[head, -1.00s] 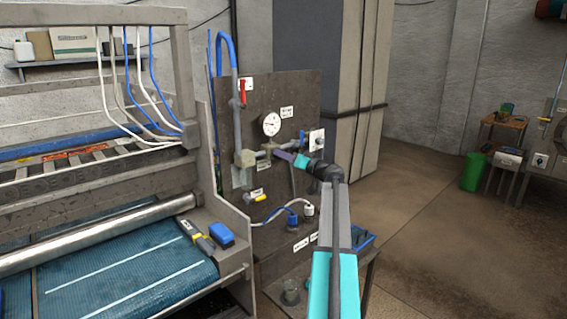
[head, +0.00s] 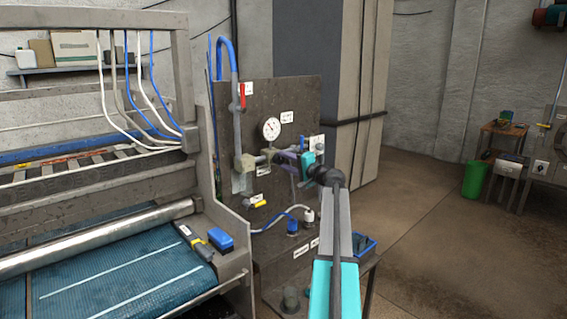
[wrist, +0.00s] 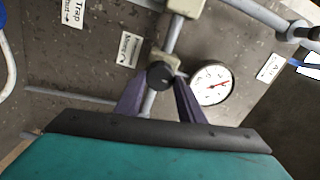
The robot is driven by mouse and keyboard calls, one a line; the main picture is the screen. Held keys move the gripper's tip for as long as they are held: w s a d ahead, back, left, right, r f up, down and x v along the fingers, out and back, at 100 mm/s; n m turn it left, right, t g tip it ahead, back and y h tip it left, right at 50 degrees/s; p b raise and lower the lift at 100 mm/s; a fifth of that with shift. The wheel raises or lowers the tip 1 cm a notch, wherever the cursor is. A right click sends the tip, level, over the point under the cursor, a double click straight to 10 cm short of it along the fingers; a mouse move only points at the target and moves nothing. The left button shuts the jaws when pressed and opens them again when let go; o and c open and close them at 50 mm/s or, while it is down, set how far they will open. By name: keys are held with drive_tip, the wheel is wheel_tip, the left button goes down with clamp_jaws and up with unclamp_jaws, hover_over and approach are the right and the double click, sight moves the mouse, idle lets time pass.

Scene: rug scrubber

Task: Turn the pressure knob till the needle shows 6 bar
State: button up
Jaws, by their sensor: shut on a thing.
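The pressure gauge (head: 270,129) is a round white dial on the dark panel, and it also shows in the wrist view (wrist: 212,86). Its figures are too small to read; in the wrist view a red needle points rightward from the hub. The pressure knob (wrist: 159,75) is black and round and sits on the regulator beside the gauge. My gripper (wrist: 160,80) is shut on the knob, with a purple finger on each side. In the head view my gripper (head: 283,156) reaches the regulator from the right, and the knob is mostly hidden.
A red-handled valve (head: 242,94) is on the panel (head: 300,95) at upper left. Pipes and labels surround the regulator. A yellow-handled valve (head: 259,203) and hoses lie below. The scrubber's blue belt (head: 120,275) is to the left. Open floor (head: 440,220) is at right.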

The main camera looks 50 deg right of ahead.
drive_tip(key=m+p, duration=0.1)
drive_tip(key=m, duration=0.1)
drive_tip(key=m+p, duration=0.1)
drive_tip(key=m, duration=0.2)
drive_tip(key=shift+w+r+m, duration=0.1)
drive_tip(key=shift+r+m, duration=0.1)
drive_tip(key=shift+m, duration=0.1)
drive_tip(key=shift+f+m+p, duration=0.1)
drive_tip(key=shift+m+p, duration=0.55)
drive_tip(key=shift+m, duration=0.95)
drive_tip(key=o, duration=1)
drive_tip(key=shift+f, duration=0.15)
drive_tip(key=shift+o, duration=0.2)
drive_tip(key=shift+f, duration=0.1)
